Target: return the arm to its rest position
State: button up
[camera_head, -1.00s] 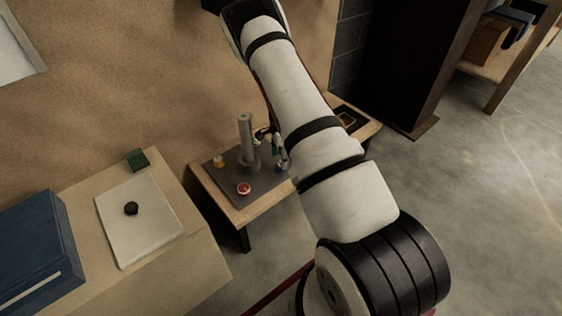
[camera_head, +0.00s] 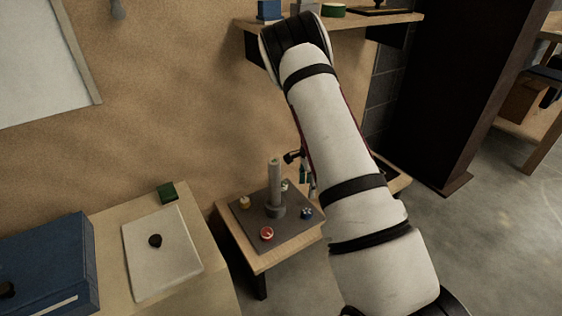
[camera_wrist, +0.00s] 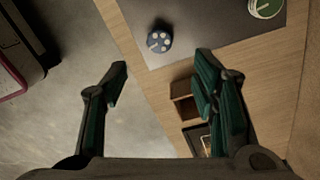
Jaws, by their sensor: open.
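My gripper (camera_wrist: 163,78) is open and empty in the wrist view, its two dark green fingers spread apart over the edge of a small wooden table (camera_wrist: 140,72). In the head view my gripper (camera_head: 305,172) is partly hidden behind my arm. It hangs above and just right of a grey upright post on the table. My white arm (camera_head: 345,150) is bent, its elbow high near a wall shelf. A small blue piece with pale dots (camera_wrist: 159,38) lies on the grey mat just beyond the fingers.
The grey post (camera_head: 275,185), a red round piece (camera_head: 266,233) and a yellow piece (camera_head: 244,202) stand on the mat. The wall shelf (camera_head: 400,20) is close to my elbow. A dark cabinet (camera_head: 450,90) stands right. A counter (camera_head: 112,232) with a white board is left.

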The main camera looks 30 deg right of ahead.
jog(key=s+a+r+n+y, duration=0.1)
jog(key=s+a+r+n, duration=0.4)
jog(key=r, duration=0.5)
jog(key=s+a+r+n+y, duration=0.1)
jog(key=s+a+r+n, duration=0.15)
jog(key=a+r, duration=0.6)
jog(key=s+a+r+n, duration=0.3)
jog(key=s+a+r, duration=0.25)
jog(key=r, duration=0.45)
jog(key=s+a+r+n+h, duration=0.15)
jog(key=s+n, duration=0.25)
jog(key=s, duration=0.5)
jog(key=s+a+r+n, duration=0.2)
jog(key=s+n, duration=0.1)
jog(key=s, duration=0.6)
jog(key=s+a+r+n+h, duration=0.15)
jog(key=s+n, duration=0.25)
jog(key=s, duration=0.4)
notch_tip(320, 180, up, 34)
jog(key=t+p, duration=0.4)
jog(key=p, duration=2.8)
jog(key=shift+r+t+y, duration=0.25)
jog(key=shift+t+y, duration=0.15)
